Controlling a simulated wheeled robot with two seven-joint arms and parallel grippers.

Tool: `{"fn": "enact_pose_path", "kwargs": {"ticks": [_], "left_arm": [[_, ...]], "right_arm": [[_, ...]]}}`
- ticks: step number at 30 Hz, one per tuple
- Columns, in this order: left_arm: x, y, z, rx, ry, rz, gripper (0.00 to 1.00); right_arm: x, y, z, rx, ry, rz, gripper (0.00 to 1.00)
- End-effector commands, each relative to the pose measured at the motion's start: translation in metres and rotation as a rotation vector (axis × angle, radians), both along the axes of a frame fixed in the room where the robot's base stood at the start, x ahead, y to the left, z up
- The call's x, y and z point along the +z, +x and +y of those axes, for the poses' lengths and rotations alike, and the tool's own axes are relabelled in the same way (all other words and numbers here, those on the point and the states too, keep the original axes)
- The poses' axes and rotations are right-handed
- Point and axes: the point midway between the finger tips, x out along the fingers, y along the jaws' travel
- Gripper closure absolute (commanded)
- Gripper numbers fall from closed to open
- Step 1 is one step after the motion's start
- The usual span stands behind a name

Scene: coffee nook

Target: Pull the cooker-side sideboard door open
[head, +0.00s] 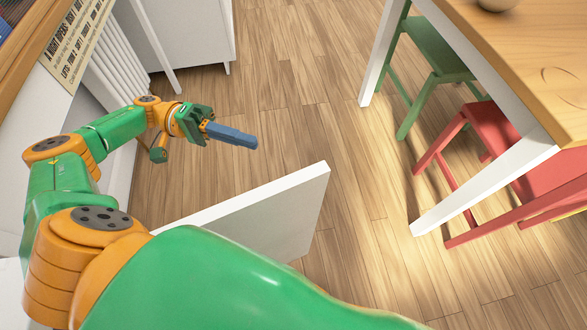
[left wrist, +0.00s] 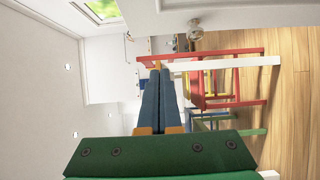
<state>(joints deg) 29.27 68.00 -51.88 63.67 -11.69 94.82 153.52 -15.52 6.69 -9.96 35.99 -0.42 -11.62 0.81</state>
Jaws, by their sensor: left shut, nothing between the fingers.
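A white door panel (head: 285,215) stands out over the floor from the lower left in the head view, swung well open. Its near part and hinge side are hidden behind my green and orange arm. My left gripper (head: 254,143) is beyond the panel in the picture, apart from it, with its blue fingers shut and empty. In the left wrist view the shut fingers (left wrist: 158,72) point out into the room, and I cannot pick out the door there. My right gripper is in neither view.
A wooden table (head: 540,55) with a green chair (head: 440,55) and a red chair (head: 500,140) stands at the right. A white radiator (head: 115,65) and a white cabinet (head: 190,35) are at the upper left. Bare wooden floor lies between the door and the table.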

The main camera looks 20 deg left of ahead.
Motion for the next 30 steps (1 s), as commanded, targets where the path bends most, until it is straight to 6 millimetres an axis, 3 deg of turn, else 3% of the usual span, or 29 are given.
{"fn": "enact_pose_path", "kwargs": {"ticks": [1,11,15,21,30], "left_arm": [[0.007,-0.001,-0.01,-0.004,-0.003,0.002,1.0],[0.005,0.004,-0.082,-0.004,-0.004,0.0,1.0],[0.005,-0.011,-0.1,-0.004,-0.002,0.004,1.0],[0.003,-0.021,-0.112,-0.002,0.0,0.001,1.0],[0.002,-0.021,-0.113,-0.001,0.0,-0.001,1.0]], "right_arm": [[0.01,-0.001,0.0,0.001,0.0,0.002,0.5],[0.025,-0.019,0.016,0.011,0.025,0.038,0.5],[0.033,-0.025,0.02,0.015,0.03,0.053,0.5],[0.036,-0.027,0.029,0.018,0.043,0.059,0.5],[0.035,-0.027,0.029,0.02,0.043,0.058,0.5]]}}
